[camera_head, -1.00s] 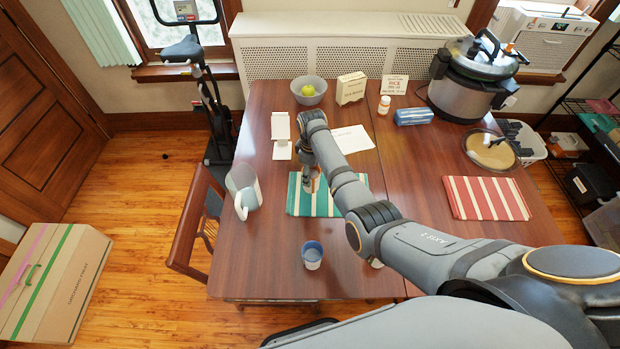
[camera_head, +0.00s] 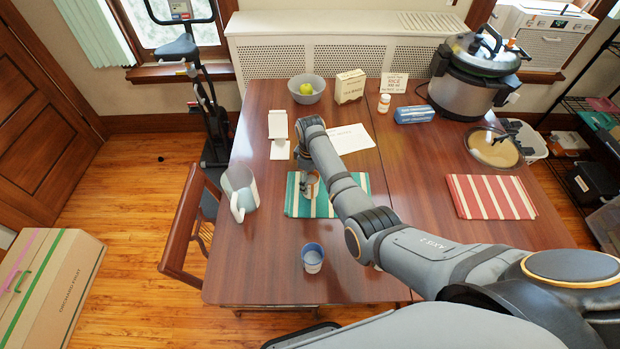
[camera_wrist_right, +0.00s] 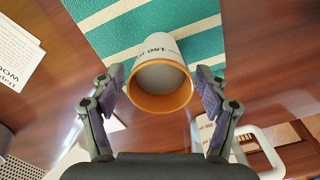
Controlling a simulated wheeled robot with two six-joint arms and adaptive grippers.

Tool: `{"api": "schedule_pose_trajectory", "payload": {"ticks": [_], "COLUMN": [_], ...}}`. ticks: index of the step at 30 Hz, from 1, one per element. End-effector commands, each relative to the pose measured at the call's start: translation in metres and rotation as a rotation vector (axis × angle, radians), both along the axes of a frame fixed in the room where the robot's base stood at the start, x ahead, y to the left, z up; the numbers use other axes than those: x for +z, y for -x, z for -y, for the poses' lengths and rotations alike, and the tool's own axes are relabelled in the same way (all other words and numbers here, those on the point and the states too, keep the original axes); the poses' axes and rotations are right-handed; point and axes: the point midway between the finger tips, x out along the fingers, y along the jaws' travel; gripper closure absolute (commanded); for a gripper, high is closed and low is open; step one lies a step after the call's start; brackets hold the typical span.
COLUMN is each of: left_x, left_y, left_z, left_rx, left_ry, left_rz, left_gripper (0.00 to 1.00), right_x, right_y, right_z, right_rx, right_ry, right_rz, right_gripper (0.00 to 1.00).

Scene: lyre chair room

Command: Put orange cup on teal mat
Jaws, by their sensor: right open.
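The orange cup (camera_wrist_right: 162,82) has an orange rim and a white outside with dark print. In the right wrist view it is between the two fingers of my right gripper (camera_wrist_right: 162,88), its mouth towards the camera. The fingers are open, with a gap at the left finger; the right finger is close to the cup. The teal mat (camera_head: 352,183) has cream stripes and lies on the table. The cup (camera_head: 314,180) is over the mat's left part and appears to rest on it, partly hidden by my gripper (camera_head: 308,186). My left gripper is not in view.
A blue cup (camera_head: 312,258) stands in front of the mat and a pale pitcher (camera_head: 238,190) to its left. A white stand (camera_head: 279,140) and a paper sheet (camera_head: 350,138) lie behind. A red striped mat (camera_head: 490,197) is at right, with bare table between the mats.

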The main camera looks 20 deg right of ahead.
Motion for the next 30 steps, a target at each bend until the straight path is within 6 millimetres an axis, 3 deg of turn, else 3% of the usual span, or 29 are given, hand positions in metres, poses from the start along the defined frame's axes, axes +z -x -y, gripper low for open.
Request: {"api": "schedule_pose_trajectory", "payload": {"ticks": [5,19,24,30], "left_x": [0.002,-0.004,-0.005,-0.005], "left_y": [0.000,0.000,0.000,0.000], "left_z": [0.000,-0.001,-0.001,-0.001], "left_rx": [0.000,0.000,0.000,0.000], "left_ry": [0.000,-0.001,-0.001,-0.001], "left_rz": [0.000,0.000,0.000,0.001], "left_gripper": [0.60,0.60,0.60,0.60], "right_x": [0.008,0.109,0.123,0.124], "right_y": [-0.001,-0.001,0.000,0.000], "right_z": [0.000,0.000,0.000,0.000], "right_rx": [0.000,0.000,0.000,0.000], "right_ry": [0.000,0.000,0.000,0.000], "right_rz": [0.003,0.003,0.001,0.000], "right_gripper": [0.25,0.25,0.25,0.25]}}
